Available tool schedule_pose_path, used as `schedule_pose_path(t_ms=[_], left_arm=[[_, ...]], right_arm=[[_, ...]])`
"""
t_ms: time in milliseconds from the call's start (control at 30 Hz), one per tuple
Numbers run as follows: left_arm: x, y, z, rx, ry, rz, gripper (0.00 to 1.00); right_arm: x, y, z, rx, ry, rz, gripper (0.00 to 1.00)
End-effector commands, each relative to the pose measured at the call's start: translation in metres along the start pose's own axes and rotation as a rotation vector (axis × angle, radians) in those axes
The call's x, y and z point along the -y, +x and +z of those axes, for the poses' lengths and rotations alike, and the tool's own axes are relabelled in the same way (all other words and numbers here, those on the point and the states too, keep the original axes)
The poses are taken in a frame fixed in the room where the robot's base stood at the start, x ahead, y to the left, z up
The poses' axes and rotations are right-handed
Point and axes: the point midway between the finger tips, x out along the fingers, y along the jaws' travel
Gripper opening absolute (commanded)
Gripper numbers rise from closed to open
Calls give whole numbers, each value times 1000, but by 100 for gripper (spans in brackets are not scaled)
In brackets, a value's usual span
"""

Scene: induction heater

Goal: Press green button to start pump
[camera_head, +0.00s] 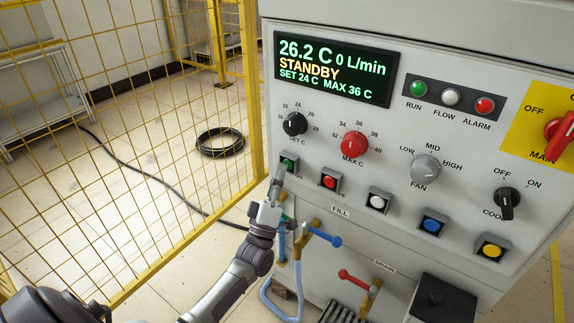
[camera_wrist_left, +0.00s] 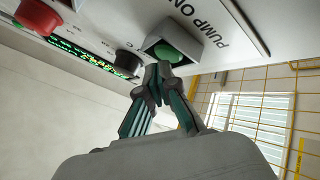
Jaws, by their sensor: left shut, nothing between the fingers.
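The green button (camera_head: 288,161) sits in a square dark housing at the left of the panel's lower button row. In the left wrist view the green button (camera_wrist_left: 168,53) shows beside the label "PUMP ON". My left gripper (camera_head: 277,181) is shut and empty, just below the green button in the head view. In the left wrist view its closed fingertips (camera_wrist_left: 157,72) are right at the button's housing; I cannot tell whether they touch it. The display (camera_head: 335,68) reads STANDBY, 26.2 C and 0 L/min. My right gripper is not in view.
Red (camera_head: 329,182), white (camera_head: 377,202), blue (camera_head: 431,225) and yellow (camera_head: 489,249) buttons continue the row. Knobs sit above, including the red MAX C knob (camera_head: 354,145). A blue-handled valve (camera_head: 325,236) stands below right of my gripper. A yellow mesh fence (camera_head: 150,130) is left.

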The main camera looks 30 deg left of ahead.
Motion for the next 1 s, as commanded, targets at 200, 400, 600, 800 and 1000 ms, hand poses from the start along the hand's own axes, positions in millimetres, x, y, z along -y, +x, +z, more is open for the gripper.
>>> schedule_pose_path(t_ms=[200,400,600,800,1000], left_arm=[[1,1,1,0,0,0,0],[3,3,2,0,0,0,0],[4,4,4,0,0,-1,0],[5,6,5,1,0,-1,0],[5,7,5,1,0,-1,0]], right_arm=[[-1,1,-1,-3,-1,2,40],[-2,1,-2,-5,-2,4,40],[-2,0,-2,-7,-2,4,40],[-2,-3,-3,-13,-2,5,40],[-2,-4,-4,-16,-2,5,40]])
